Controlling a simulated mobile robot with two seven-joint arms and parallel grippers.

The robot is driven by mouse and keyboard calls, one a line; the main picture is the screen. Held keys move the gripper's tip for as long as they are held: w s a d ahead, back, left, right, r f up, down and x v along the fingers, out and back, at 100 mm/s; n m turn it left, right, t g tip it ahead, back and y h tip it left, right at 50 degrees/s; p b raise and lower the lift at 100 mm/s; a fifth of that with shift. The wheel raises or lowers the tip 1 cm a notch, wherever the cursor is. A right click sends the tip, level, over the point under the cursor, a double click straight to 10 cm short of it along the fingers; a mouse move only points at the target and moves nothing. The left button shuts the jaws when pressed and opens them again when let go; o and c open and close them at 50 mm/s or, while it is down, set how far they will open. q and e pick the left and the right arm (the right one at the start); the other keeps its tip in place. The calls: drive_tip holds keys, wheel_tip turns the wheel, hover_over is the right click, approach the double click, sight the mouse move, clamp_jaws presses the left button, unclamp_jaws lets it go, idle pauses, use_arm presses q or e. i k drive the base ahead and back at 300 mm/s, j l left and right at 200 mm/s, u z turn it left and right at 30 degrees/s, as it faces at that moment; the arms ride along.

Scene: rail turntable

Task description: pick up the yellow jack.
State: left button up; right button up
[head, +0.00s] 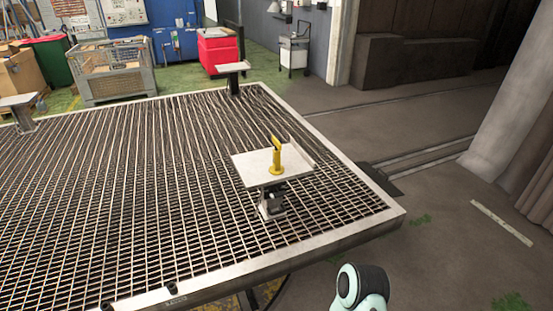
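The yellow jack (276,160) stands upright on a small white plate (247,165). The plate sits on a short post that rises from the grated turntable deck, near its right corner. The jack has a round base and a bent top. Neither gripper shows in the head view. A pale, dark-capped link of one of my arms shows at the bottom right, apart from the jack.
The grated deck (150,190) has a raised metal rim. Other small plates on posts stand at its far edge (232,67) and left edge (18,100). A grey crate (112,75) and a red box (221,50) stand behind. Floor to the right is open.

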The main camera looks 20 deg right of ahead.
sight(276, 168)
drive_tip(key=i+l+u, duration=0.1)
drive_tip(key=u, duration=0.3)
drive_tip(key=l+u, duration=0.4)
drive_tip(key=i+l+u, duration=0.2)
drive_tip(key=l, duration=0.3)
drive_tip(key=l+u, duration=0.2)
drive_tip(key=l, duration=0.25)
drive_tip(key=l+u, duration=0.1)
drive_tip(key=l, duration=1)
